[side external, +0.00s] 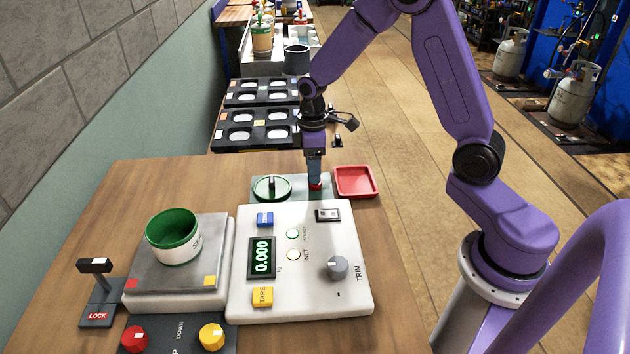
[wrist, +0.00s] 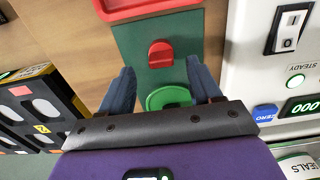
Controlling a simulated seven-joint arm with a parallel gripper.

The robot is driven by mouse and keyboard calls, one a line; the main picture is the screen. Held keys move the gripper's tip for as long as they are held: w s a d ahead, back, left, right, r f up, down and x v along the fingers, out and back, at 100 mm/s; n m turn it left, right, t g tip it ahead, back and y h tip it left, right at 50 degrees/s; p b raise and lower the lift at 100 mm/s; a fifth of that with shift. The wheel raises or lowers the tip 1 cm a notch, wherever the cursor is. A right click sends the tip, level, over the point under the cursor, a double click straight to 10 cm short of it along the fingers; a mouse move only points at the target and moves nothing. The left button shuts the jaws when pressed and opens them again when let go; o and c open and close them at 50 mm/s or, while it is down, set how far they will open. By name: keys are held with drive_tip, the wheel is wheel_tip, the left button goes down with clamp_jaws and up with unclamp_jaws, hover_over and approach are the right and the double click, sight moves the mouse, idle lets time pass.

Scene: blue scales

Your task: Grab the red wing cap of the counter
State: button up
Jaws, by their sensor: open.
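The red wing cap (wrist: 160,54) sits on a dark green plate (wrist: 186,38). It has a raised wing on a small round base. In the side view only a bit of the red cap (side external: 316,187) shows, just below my fingertips. My gripper (wrist: 160,68) is open, with its blue fingers apart and nothing held between them. In the wrist view the cap lies between the lines of the two fingers, a little beyond their tips. In the side view my gripper (side external: 314,180) points down over the cap. I cannot tell whether the fingers touch it.
A green round cap (side external: 272,188) with a raised wing sits on the same plate, left of the red one. A red tray (side external: 356,182) stands close on the right. The white scale panel (side external: 300,290) lies in front. A green-lined cup (side external: 174,240) stands on the weighing plate.

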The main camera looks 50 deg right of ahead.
drive_tip(key=shift+s+f, duration=0.15)
drive_tip(key=shift+f, duration=1.6)
drive_tip(key=c, duration=1.1)
drive_tip(key=shift+r, duration=0.55)
wheel_tip(320, 180, up, 2)
drive_tip(key=shift+r, duration=0.1)
drive_tip(key=s+r, duration=0.3)
drive_tip(key=s, duration=0.1)
drive_tip(key=s+r, duration=0.3)
drive_tip(key=s, duration=0.2)
drive_tip(key=s+r, duration=0.3)
drive_tip(key=s, duration=0.2)
drive_tip(key=shift+a+r, duration=0.2)
drive_tip(key=shift+r, duration=0.15)
